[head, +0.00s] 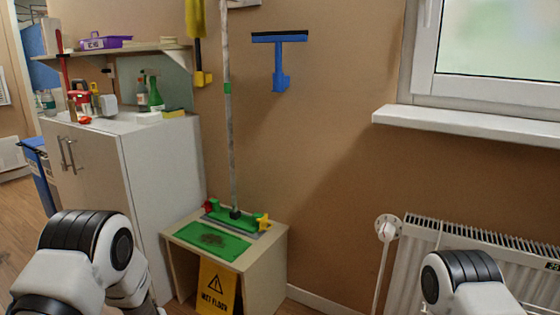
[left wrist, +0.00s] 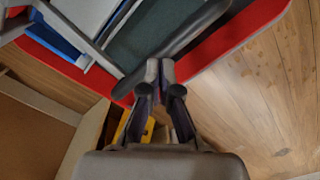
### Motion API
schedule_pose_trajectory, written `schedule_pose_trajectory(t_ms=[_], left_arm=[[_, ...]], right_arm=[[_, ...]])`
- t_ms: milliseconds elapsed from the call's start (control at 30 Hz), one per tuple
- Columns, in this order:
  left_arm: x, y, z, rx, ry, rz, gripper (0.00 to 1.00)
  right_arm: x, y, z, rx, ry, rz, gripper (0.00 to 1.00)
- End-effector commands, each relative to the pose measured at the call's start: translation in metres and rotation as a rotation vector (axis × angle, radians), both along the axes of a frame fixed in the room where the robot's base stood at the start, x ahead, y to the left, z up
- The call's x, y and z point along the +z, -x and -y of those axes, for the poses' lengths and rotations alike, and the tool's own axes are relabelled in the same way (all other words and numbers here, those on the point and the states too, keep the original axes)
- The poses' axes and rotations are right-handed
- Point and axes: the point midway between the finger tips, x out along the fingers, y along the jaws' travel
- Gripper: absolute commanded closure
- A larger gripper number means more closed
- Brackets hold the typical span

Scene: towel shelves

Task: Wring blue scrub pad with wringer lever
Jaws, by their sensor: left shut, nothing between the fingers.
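My left gripper (left wrist: 160,70) is shut and empty in the left wrist view. Its fingertips are at a dark rounded bar (left wrist: 195,30), which may be the wringer lever; I cannot tell whether they touch. The bar slants above a red-edged object (left wrist: 250,35) with a dark green-grey panel (left wrist: 140,35) inside. A blue piece (left wrist: 50,35) beside grey bars lies at upper left; I cannot tell whether it is the scrub pad. In the head view only arm links show, and both grippers are out of frame.
A small wooden stand (head: 268,265) holds a green mop head (head: 218,215) and a green mat (head: 195,243). A yellow wet-floor sign (head: 215,290) leans at its front. A white cabinet (head: 160,170) stands left, a radiator (head: 455,240) right. A blue squeegee (head: 280,60) hangs on the wall.

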Motion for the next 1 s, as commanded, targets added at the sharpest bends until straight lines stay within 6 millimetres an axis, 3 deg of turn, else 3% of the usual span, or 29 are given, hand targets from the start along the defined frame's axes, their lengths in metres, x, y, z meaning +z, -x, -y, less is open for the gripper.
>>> schedule_pose_trajectory(t_ms=[200,1000], left_arm=[[-0.0083,0.0004,0.0,0.0,0.0,-0.001,1.0],[-0.005,0.001,0.0001,0.0,0.0,-0.003,1.0]], right_arm=[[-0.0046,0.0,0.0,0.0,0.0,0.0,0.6],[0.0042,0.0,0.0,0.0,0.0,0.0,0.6]])
